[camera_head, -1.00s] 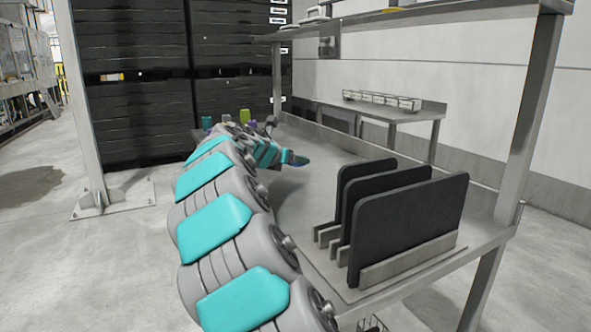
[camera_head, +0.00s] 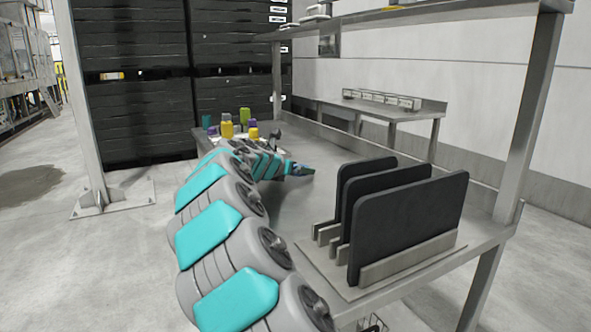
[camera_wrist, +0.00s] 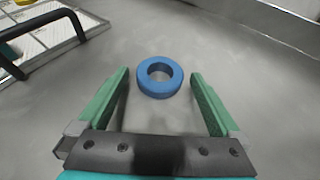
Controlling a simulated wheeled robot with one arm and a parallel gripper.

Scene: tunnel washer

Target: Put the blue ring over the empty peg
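The blue ring (camera_wrist: 160,77) lies flat on the grey metal table in the wrist view, its hole facing up. My gripper (camera_wrist: 158,78) is open, with one green finger on either side of the ring and a gap on both sides. The ring is between and slightly beyond the fingertips, and nothing is held. In the head view my gripper (camera_head: 300,169) is low over the table, and the ring cannot be made out clearly there. No empty peg can be identified; my arm hides part of that area.
Several yellow, green and purple objects (camera_head: 228,127) stand at the table's far left end. A white tray with a black handle (camera_wrist: 62,30) is at upper left in the wrist view. Black upright panels (camera_head: 405,225) stand in a rack at the right. The mid-table is clear.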

